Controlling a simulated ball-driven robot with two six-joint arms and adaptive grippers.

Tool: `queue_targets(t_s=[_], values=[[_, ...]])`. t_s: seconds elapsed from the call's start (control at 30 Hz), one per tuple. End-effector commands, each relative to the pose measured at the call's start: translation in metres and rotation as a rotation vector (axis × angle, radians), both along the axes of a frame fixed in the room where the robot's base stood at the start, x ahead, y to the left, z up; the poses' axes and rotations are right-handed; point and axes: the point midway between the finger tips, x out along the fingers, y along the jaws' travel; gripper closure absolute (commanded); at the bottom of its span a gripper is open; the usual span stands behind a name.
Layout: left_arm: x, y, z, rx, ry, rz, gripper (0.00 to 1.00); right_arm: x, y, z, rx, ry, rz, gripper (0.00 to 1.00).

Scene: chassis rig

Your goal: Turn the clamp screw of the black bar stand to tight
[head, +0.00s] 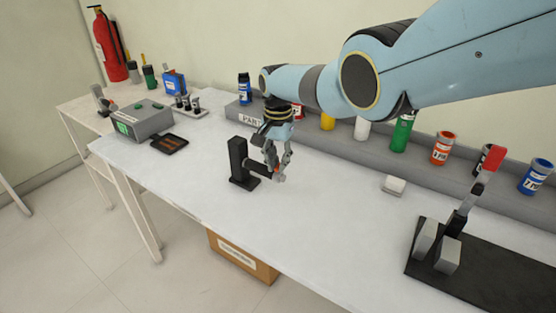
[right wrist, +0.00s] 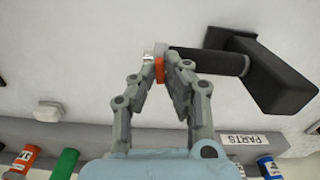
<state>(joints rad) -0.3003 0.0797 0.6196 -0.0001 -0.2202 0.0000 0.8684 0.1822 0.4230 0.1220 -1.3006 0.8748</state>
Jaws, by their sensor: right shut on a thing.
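The black bar stand (head: 238,160) stands upright on the white table, left of centre in the head view. Its black horizontal bar sticks out to the right. In the right wrist view the stand (right wrist: 275,80) is at the upper right. My right gripper (head: 278,173) is at the free end of the bar, its fingers shut on the clamp screw. In the right wrist view, the fingertips (right wrist: 164,68) close around a small part with orange and pale metal; the fingers hide much of it. How far the screw is turned cannot be seen. My left gripper is not in view.
A grey parts rail (head: 310,135) with several coloured cans runs along the wall behind. A toggle clamp on a black plate (head: 480,281) stands at the front right. A grey box (head: 140,120) is at the left.

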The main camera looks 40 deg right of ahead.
Motion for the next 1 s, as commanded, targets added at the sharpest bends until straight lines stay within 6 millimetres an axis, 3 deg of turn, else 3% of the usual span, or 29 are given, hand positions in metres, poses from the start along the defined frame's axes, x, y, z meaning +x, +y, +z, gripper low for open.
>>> queue_targets(t_s=[0.33, 0.87, 0.9, 1.0], values=[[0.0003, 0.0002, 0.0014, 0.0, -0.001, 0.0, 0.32, -0.0005, 0.0001, -0.0005, 0.0, 0.001, -0.131, 1.0], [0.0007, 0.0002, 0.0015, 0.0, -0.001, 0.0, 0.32, -0.0003, -0.0005, -0.0004, -0.001, 0.0, -0.152, 1.0], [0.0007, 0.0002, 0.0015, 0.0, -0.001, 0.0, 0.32, -0.0002, -0.0006, -0.0003, -0.001, 0.0, -0.152, 0.86], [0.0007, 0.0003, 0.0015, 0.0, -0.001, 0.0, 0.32, -0.0002, -0.0006, -0.0003, -0.001, 0.0, -0.152, 0.73]])
